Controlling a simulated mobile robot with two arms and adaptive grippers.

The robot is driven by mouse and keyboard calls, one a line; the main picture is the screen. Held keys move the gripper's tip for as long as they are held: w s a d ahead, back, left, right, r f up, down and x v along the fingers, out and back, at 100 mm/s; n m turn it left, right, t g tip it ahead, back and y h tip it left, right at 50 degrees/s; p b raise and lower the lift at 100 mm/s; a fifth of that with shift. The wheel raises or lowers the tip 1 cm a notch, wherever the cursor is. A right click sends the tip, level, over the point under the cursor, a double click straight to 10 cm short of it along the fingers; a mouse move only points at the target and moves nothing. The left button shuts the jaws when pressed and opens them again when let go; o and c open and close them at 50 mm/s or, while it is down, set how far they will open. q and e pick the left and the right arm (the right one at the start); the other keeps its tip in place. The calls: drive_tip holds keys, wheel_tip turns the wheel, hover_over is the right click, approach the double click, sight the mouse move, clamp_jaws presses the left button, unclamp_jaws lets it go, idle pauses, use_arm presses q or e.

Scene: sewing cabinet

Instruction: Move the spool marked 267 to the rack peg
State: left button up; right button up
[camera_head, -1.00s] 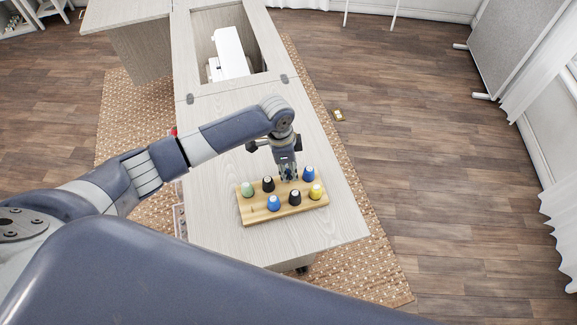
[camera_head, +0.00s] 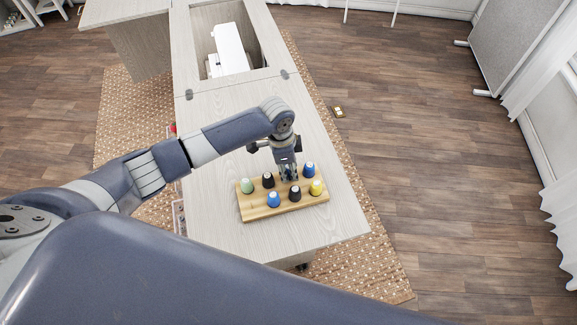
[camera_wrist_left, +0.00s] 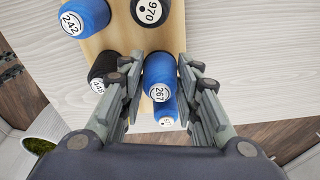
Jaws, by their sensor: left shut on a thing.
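The blue spool marked 267 (camera_wrist_left: 160,78) stands between the two fingers of my left gripper (camera_head: 289,176) in the left wrist view. The gripper is shut on it. In the head view my fingers mostly hide this spool. It is in the back row over the wooden rack (camera_head: 263,211), between a black spool (camera_head: 268,180) and a blue spool (camera_head: 309,169). I cannot tell whether it is lifted clear of its peg. The rack's front left corner holds no spool; whether a peg stands there is too small to tell. My right gripper is not in view.
A green spool (camera_head: 247,186) and a yellow one (camera_head: 317,187) stand at the rack's ends. The cabinet top (camera_head: 220,125) is bare around the rack.

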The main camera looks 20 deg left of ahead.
use_arm(q)
drive_tip(key=shift+f, duration=0.1)
drive_tip(key=o, duration=0.9)
wheel_tip(320, 180, up, 12)
drive_tip(key=a, duration=0.1)
drive_tip(key=shift+s+a, duration=0.15)
drive_tip(key=shift+s, duration=0.15)
